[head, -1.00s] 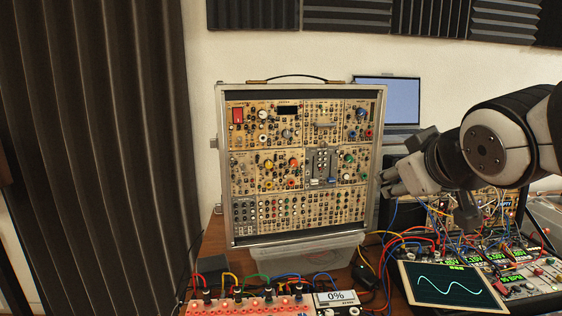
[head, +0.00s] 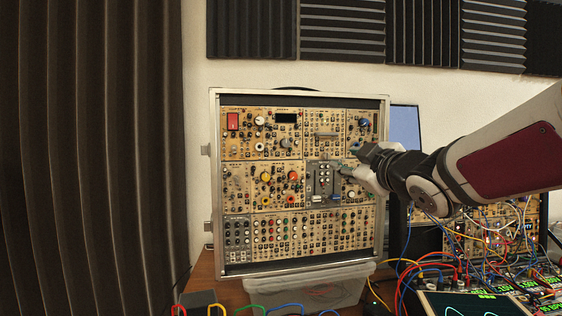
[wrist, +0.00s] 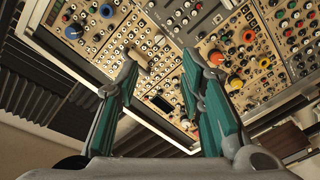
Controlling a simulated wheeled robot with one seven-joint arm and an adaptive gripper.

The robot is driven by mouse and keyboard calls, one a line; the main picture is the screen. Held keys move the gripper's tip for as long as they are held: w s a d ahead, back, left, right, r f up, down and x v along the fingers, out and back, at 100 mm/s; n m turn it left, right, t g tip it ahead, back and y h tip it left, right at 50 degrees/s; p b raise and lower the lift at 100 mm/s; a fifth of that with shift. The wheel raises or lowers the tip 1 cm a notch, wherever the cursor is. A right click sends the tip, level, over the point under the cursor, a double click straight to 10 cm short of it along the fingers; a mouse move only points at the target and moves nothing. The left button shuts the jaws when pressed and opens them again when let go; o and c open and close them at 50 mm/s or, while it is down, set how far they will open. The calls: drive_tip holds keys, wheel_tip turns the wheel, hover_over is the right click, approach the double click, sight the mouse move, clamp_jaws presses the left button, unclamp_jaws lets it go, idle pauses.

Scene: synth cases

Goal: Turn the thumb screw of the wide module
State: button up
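The upright case (head: 214,190) holds rows of tan modules. A wide module (head: 263,134) with a red square and a dark display is at its upper left. I cannot tell for certain which module is the wide one, and its thumb screw is too small to make out. My gripper (head: 348,162) is at the right part of the case in the head view, its fingers pointing left and covering some controls there. In the wrist view my gripper (wrist: 160,58) is open, with two green-sided fingers apart and panel showing between them. I see nothing held; contact with the panel cannot be told.
A grey slider module (head: 323,180) sits mid-case, left of my fingers. Patch cables (head: 440,262) and other gear crowd the lower right. A clear plastic bin (head: 325,288) is below the case. A laptop screen (head: 405,130) stands behind it.

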sight(327, 156)
drive_tip(key=w, duration=0.3)
drive_tip(key=w+a, duration=0.1)
drive_tip(key=w, duration=0.3)
drive_tip(key=w+b, duration=0.1)
drive_tip(key=w, duration=0.3)
drive_tip(key=shift+a, duration=0.25)
drive_tip(key=shift+s, duration=0.1)
clamp_jaws()
